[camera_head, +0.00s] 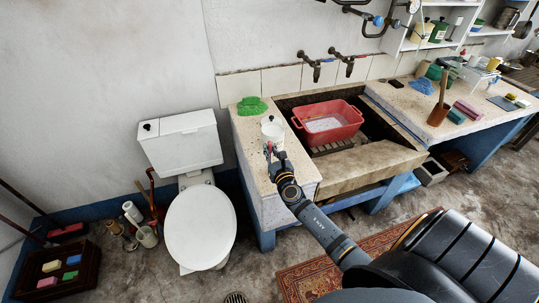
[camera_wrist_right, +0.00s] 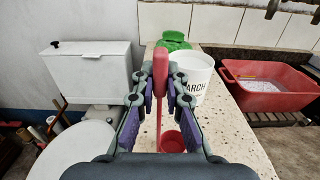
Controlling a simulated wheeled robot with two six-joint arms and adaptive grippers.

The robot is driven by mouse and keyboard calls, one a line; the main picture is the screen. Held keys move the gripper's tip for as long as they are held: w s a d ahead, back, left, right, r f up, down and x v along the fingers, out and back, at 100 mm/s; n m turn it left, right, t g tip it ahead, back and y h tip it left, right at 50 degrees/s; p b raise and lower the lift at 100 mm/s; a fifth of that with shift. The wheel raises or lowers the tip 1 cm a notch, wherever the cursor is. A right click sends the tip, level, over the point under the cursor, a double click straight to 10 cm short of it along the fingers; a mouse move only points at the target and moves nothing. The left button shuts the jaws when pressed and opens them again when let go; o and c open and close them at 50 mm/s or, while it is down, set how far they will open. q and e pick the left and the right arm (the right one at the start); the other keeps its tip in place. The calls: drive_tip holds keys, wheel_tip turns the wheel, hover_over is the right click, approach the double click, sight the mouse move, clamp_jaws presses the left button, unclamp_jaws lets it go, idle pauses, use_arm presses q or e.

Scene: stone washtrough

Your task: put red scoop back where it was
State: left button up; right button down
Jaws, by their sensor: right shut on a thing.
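My right gripper (camera_head: 271,152) is over the speckled counter left of the basin, just in front of a white tub (camera_head: 271,131). In the right wrist view the gripper (camera_wrist_right: 160,82) is shut on the handle of the red scoop (camera_wrist_right: 160,65). The scoop's round red cup (camera_wrist_right: 172,142) shows below, between the fingers, over the counter. The white tub (camera_wrist_right: 195,78), with lettering ending in "ARCH", stands upright just right of the scoop. The scoop looks outside the tub; whether they touch, I cannot tell. My left gripper is out of view.
A green cloth (camera_head: 252,106) lies on the counter (camera_head: 249,146) behind the tub. A red basin (camera_head: 328,122) sits in the stone trough to the right, below two taps (camera_head: 330,62). A toilet (camera_head: 198,205) stands left of the counter.

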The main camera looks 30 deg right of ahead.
drive_tip(key=shift+w+f, duration=0.1)
drive_tip(key=shift+f, duration=0.25)
drive_tip(key=c, duration=1.4)
unclamp_jaws()
drive_tip(key=shift+r, duration=0.2)
drive_tip(key=shift+s, duration=0.35)
drive_tip(key=b+v, duration=0.1)
drive_tip(key=v, duration=1)
drive_tip(key=shift+s, duration=0.15)
